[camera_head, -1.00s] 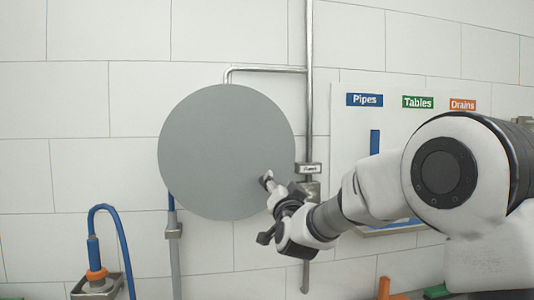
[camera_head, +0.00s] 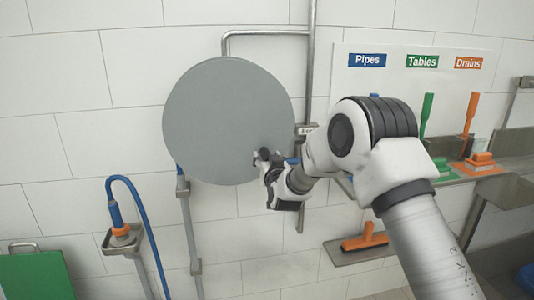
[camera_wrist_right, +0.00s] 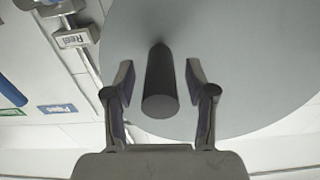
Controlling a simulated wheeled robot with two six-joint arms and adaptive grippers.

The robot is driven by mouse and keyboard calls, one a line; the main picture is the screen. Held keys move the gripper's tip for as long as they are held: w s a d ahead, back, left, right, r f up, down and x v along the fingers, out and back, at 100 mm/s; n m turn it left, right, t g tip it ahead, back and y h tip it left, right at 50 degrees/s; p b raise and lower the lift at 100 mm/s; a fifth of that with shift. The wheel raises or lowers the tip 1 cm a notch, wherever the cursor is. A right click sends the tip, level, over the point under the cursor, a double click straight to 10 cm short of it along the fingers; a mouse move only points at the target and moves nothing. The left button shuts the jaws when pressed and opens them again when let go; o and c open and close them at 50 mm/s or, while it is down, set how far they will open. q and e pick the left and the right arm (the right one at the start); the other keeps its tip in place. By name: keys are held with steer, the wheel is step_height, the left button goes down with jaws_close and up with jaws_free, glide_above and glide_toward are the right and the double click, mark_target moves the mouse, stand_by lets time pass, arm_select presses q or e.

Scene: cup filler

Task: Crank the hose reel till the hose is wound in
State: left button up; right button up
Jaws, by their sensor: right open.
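The hose reel shows as a large flat grey disc (camera_head: 225,115) on the tiled wall in the head view. It also fills much of the right wrist view (camera_wrist_right: 250,60). A dark cylindrical crank handle (camera_wrist_right: 160,88) stands out from its face; in the head view it is small, at the disc's lower right. My right gripper (camera_head: 267,166) is at the handle. In the wrist view its two fingers (camera_wrist_right: 160,74) are open, one on each side of the handle, with gaps on both sides. Blue hose (camera_head: 150,225) hangs at the left. My left gripper is out of view.
The hose nozzle with an orange collar (camera_head: 118,226) sits in a wall holder. A metal pipe (camera_head: 309,80) runs by the reel. At the right are a labelled board (camera_head: 400,85), brushes on shelves and a sink. A green board (camera_head: 38,275) is lower left.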

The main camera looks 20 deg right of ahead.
steer(key=shift+w+d, duration=0.1)
steer(key=shift+w, duration=0.15)
jaws_close()
steer(key=shift+a+f+m+b, duration=0.45)
steer(key=shift+f+m+b, duration=0.1)
steer(key=shift+b, duration=0.4)
steer(key=shift+w+a+f+m+b, duration=0.35)
steer(key=shift+a+f+m+b, duration=0.25)
steer(key=shift+a+m+b, duration=0.95)
steer(key=shift+w+a+f+m+b, duration=0.4)
steer(key=shift+a+f+m+b, duration=0.25)
steer(key=shift+a+m+b, duration=0.85)
steer(key=shift+w+a+f+m+b, duration=0.35)
steer(key=shift+a+f+m+b, duration=0.25)
steer(key=shift+a+m+b, duration=0.95)
steer(key=shift+d, duration=0.25)
